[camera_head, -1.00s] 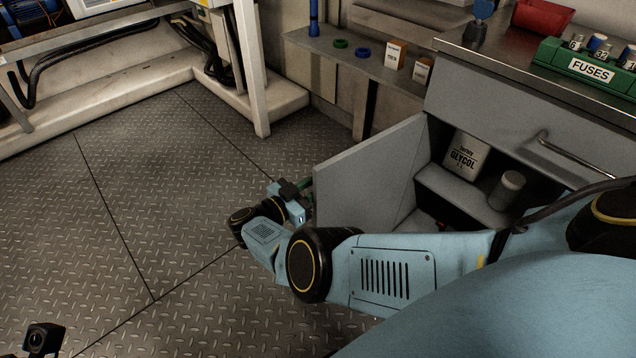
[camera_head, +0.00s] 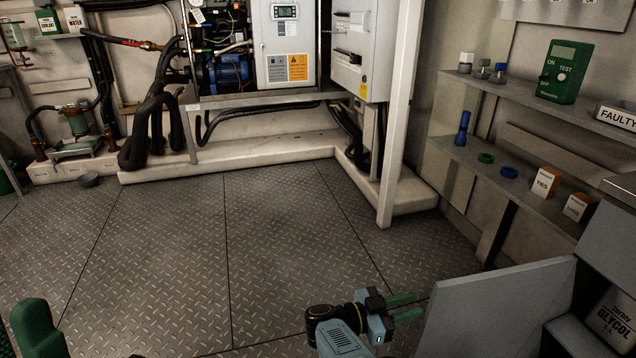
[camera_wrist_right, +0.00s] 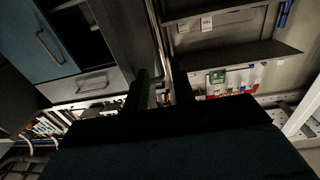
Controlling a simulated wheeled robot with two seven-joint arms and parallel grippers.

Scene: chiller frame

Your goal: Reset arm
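My right gripper (camera_head: 410,305) is at the lower right of the head view, with its two green fingers apart and pointing right. They are close to the left edge of the grey open cabinet door (camera_head: 490,310); I cannot tell whether they touch it. In the right wrist view the dark fingers (camera_wrist_right: 161,88) stand apart with no object held between them.
A bottle marked GLYCOL (camera_head: 612,318) stands in the cabinet at the right edge. A wall shelf (camera_head: 480,170) holds small boxes and rings. The chiller frame (camera_head: 250,150) stands at the back.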

